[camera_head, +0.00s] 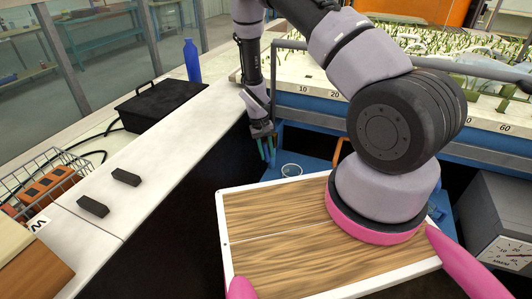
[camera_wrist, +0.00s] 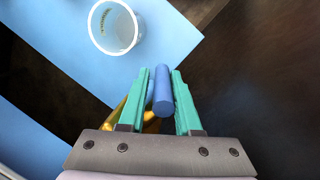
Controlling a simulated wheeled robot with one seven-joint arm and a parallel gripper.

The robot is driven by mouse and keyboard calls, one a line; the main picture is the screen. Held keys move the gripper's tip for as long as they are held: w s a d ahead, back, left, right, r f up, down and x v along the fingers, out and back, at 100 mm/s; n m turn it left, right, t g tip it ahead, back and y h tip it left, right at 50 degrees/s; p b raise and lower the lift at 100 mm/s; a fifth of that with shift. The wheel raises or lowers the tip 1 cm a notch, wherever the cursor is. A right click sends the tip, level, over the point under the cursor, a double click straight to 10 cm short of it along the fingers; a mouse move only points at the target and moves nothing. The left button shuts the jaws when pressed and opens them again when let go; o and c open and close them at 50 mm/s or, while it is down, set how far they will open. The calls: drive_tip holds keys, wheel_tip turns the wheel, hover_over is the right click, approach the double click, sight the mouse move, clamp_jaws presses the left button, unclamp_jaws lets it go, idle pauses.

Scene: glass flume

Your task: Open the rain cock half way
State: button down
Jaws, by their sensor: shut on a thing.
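The rain cock shows in the wrist view as a brass-coloured body (camera_wrist: 150,122) with a blue cylindrical lever (camera_wrist: 162,92). The lever lies between the two teal fingers of my gripper (camera_wrist: 161,95), which is shut on it. The lever points away from the wrist, roughly along the fingers. The brass body is partly hidden behind the left finger and the palm. In the head view my gripper (camera_head: 266,148) points down beside the blue frame of the flume (camera_head: 318,112). The cock cannot be made out there.
A clear cup (camera_head: 291,170) stands on a blue surface below my gripper; it also shows in the wrist view (camera_wrist: 114,28). A white bench (camera_head: 165,170) at the left carries a black case (camera_head: 160,104), a blue bottle (camera_head: 192,60) and two dark blocks. A grey box (camera_head: 495,215) stands right.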

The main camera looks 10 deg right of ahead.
drive_tip(key=shift+a, duration=0.35)
drive_tip(key=c, duration=0.7)
unclamp_jaws()
drive_tip(key=shift+a, duration=0.1)
drive_tip(key=shift+c, duration=0.2)
drive_tip(key=shift+d, duration=0.25)
wheel_tip(320, 180, up, 10)
drive_tip(key=shift+c, duration=0.2)
